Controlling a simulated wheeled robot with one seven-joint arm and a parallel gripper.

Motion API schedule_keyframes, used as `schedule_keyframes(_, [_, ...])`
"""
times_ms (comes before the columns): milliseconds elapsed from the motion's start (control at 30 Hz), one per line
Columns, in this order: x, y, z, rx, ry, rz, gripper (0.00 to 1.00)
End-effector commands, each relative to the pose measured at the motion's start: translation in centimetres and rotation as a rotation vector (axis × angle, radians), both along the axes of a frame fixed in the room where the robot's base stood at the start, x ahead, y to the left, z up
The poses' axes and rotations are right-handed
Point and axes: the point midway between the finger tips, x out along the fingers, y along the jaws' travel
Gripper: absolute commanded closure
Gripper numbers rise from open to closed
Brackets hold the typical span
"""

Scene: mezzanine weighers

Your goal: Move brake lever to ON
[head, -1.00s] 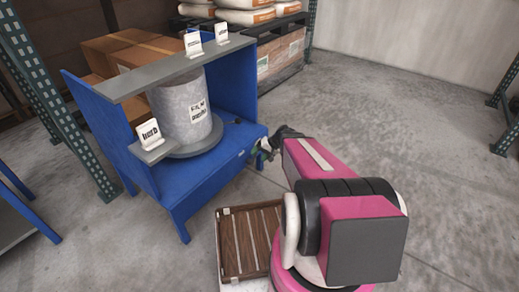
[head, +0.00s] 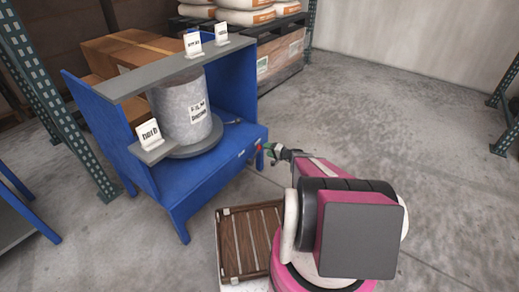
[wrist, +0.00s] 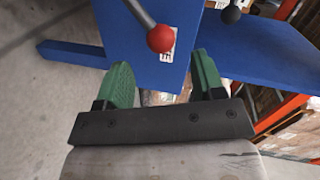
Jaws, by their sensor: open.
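A lever with a red ball knob (wrist: 160,39) sticks out from the side of the blue weigher stand (wrist: 140,62) in the wrist view. A white label, too small to read, is behind the knob. The red knob also shows small in the head view (head: 259,149), at the stand's right front corner. A second, black knob (wrist: 231,15) is farther along the stand. My gripper (wrist: 163,75) is open, its green fingers apart with nothing between them. The red knob lies just beyond the fingertips, roughly centred on the gap. I cannot tell which lever is the brake.
A grey metal drum (head: 185,110) stands on the stand's round plate, with a "herb" sign (head: 150,134) in front. A wooden slatted crate (head: 251,242) lies beside my base. Cardboard boxes and a loaded pallet are behind. The floor to the right is clear.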

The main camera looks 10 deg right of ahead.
Motion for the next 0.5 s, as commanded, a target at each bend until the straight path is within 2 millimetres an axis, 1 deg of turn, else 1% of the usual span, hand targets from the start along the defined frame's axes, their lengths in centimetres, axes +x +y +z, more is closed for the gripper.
schedule_keyframes(33, [0.9, 0.8, -0.4, -0.001, 0.000, 0.003, 0.38])
schedule_keyframes(200, [2.7, 2.8, -0.9, -0.001, 0.000, 0.002, 0.38])
schedule_keyframes(400, [4.0, 4.3, -1.3, -0.001, 0.000, 0.003, 0.38])
schedule_keyframes(500, [4.3, 4.6, -1.4, -0.001, 0.001, 0.002, 0.38])
